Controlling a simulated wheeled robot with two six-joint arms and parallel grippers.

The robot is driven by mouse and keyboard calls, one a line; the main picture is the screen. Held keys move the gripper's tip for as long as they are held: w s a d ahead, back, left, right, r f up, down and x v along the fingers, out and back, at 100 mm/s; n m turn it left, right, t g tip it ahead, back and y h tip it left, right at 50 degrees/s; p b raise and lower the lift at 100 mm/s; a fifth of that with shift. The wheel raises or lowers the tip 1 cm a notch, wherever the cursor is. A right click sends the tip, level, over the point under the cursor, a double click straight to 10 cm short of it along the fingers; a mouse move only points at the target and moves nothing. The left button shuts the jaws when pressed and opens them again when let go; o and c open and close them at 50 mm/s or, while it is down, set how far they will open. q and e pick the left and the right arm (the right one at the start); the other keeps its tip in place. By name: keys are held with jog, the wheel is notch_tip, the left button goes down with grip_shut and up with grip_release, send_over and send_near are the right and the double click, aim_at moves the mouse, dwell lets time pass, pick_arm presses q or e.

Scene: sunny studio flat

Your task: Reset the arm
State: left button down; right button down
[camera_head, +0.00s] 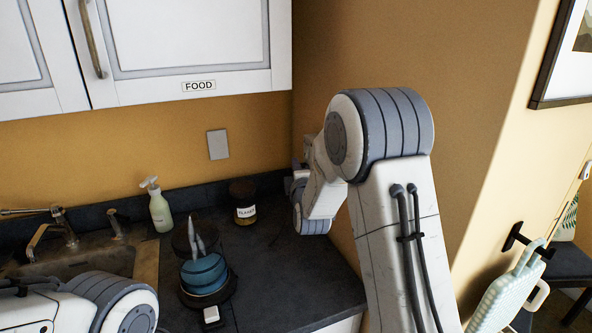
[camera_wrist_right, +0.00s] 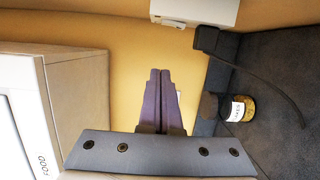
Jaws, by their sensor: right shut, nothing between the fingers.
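My right arm (camera_head: 385,160) rises through the middle right of the head view and bends down toward the counter's back corner. Its wrist (camera_head: 312,205) is near the yellow wall, above the dark counter. The fingers are hard to make out there. In the right wrist view my right gripper (camera_wrist_right: 160,72) is shut, its two purple-grey fingers side by side with nothing between them, against the yellow wall. Part of my left arm (camera_head: 115,302) shows at the lower left of the head view; its gripper is out of view.
On the dark counter (camera_head: 285,275) stand a labelled jar (camera_head: 244,208), a soap bottle (camera_head: 160,207) and a blue round vessel (camera_head: 204,274). A sink (camera_head: 75,262) is at left. The FOOD cabinet (camera_head: 190,40) hangs above.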

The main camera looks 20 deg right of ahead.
dwell(0.4)
jog(key=s+a+f+m+g+y, duration=0.2)
jog(key=s+a+f+g+y, duration=0.15)
jog(key=s+a, duration=0.55)
jog(key=s+a+f+m+g+y, duration=0.25)
jog(key=s+a+g, duration=0.3)
jog(key=a, duration=0.65)
jog(key=s+f+m+g, duration=0.2)
jog(key=s+g, duration=0.2)
jog(key=s, duration=1)
jog(key=s+a+f+m+g+h, duration=0.1)
jog(key=s+g, duration=0.3)
jog(key=s, duration=1.1)
jog(key=shift+f+m+g, duration=0.3)
jog(key=shift+f+m, duration=0.15)
